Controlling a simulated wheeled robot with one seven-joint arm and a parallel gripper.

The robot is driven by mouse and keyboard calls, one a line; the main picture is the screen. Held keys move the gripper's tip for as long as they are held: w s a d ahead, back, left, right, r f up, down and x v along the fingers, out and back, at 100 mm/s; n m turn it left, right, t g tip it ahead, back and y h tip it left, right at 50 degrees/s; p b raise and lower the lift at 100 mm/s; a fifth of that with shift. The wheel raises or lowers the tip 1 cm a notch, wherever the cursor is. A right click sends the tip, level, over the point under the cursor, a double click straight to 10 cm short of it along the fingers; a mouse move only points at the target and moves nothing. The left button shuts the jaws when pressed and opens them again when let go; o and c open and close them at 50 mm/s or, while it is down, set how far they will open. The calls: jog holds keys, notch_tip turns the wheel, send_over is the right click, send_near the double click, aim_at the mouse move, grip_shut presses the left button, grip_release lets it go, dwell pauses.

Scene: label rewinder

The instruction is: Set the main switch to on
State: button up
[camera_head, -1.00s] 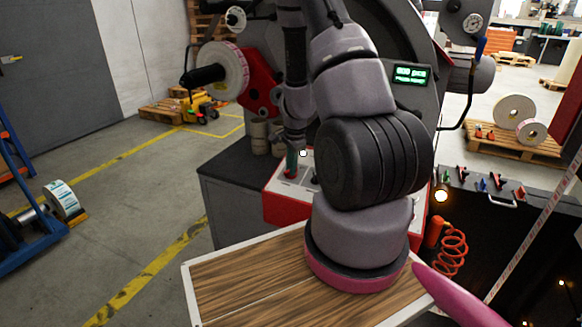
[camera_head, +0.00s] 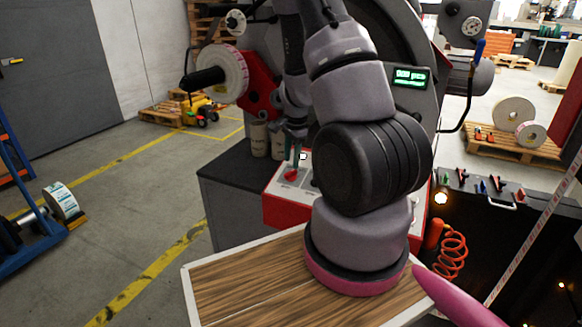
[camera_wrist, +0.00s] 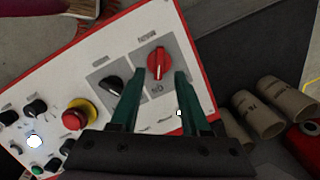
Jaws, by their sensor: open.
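The main switch is a red rotary knob (camera_wrist: 159,64) on a grey plate on the control panel, seen in the wrist view. In the head view the red knob (camera_head: 291,175) shows at the panel's left end. My gripper (camera_wrist: 161,75) is open, its two green fingers pointing at the panel, with the red knob seen between and just beyond their tips. I cannot tell whether a finger touches it. In the head view my gripper (camera_head: 296,150) is above the red knob, partly hidden by my arm.
A black rotary knob (camera_wrist: 111,86) sits beside the red one. A yellow-ringed red button (camera_wrist: 79,114) and several small knobs and buttons are farther along the panel. Cardboard cores (camera_wrist: 258,114) stand beside the panel. A lit display (camera_head: 411,77) shows on the machine.

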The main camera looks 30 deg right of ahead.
jog(key=shift+s+r, duration=0.15)
jog(key=shift+r, duration=0.6)
jog(key=shift+s+r, duration=0.1)
jog(key=shift+r, duration=0.6)
